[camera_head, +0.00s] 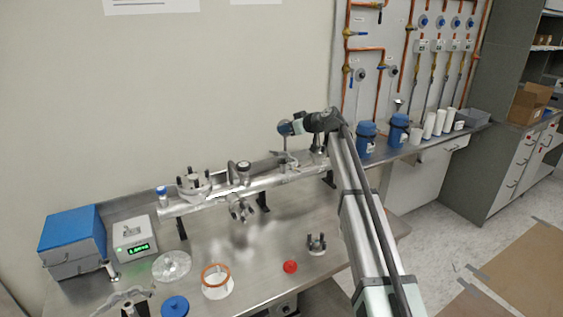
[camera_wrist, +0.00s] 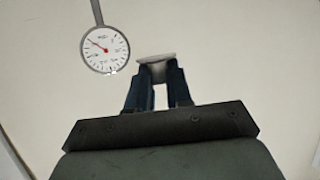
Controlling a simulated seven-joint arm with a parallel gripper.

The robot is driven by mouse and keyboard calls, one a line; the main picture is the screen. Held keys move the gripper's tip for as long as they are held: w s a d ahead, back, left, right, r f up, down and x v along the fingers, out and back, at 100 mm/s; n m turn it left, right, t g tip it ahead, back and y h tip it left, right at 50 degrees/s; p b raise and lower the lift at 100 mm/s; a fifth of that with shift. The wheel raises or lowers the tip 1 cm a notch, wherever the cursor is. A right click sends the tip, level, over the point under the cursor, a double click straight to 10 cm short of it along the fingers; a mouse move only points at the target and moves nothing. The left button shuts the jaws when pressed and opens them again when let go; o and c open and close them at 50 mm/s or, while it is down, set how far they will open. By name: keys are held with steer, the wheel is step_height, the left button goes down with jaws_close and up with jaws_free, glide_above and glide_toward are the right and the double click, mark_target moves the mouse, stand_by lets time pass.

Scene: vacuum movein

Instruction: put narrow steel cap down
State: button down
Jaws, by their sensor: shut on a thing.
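The narrow steel cap (camera_wrist: 156,65) is a pale metal piece with a wide rim, seen between my fingertips in the wrist view. My gripper (camera_wrist: 159,74) is shut on it with its two dark blue fingers, which hide part of the cap. In the head view, my gripper (camera_head: 319,140) is at the far right end of the long steel pipe (camera_head: 285,178), over the bench. A steel piece (camera_head: 319,157) shows just below it there. I cannot tell whether the cap touches the pipe.
A dial gauge (camera_wrist: 105,50) is close beside my fingers; its blue back (camera_head: 284,128) shows in the head view. A red cap (camera_head: 290,267), a black-clawed fitting (camera_head: 316,243) and an orange-rimmed ring (camera_head: 217,281) are on the bench (camera_head: 250,255).

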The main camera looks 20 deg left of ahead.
steer(key=shift+s+a+r+n+g+y, duration=0.1)
steer(key=shift+s+a+n+g+y, duration=0.1)
steer(key=shift+s+n+g, duration=0.45)
steer(key=shift+s+a+r+n+g+y, duration=0.1)
steer(key=shift+s+n+g+y, duration=0.1)
steer(key=shift+s+n+g, duration=0.5)
steer(key=shift+s+a+r+n+g+y, duration=0.1)
steer(key=shift+s+a+n+g+y, duration=0.2)
steer(key=shift+n+g, duration=0.4)
steer(key=shift+d+g, duration=0.15)
steer(key=shift+g, duration=0.1)
steer(key=shift+f, duration=0.1)
steer(key=shift+f, duration=4.75)
steer(key=shift+f, duration=0.1)
steer(key=c, duration=1)
jaws_free()
steer(key=shift+o, duration=0.2)
steer(key=v, duration=0.9)
steer(key=r+v, duration=0.1)
steer(key=v, duration=0.3)
steer(key=shift+d+r, duration=0.1)
steer(key=shift+d, duration=0.1)
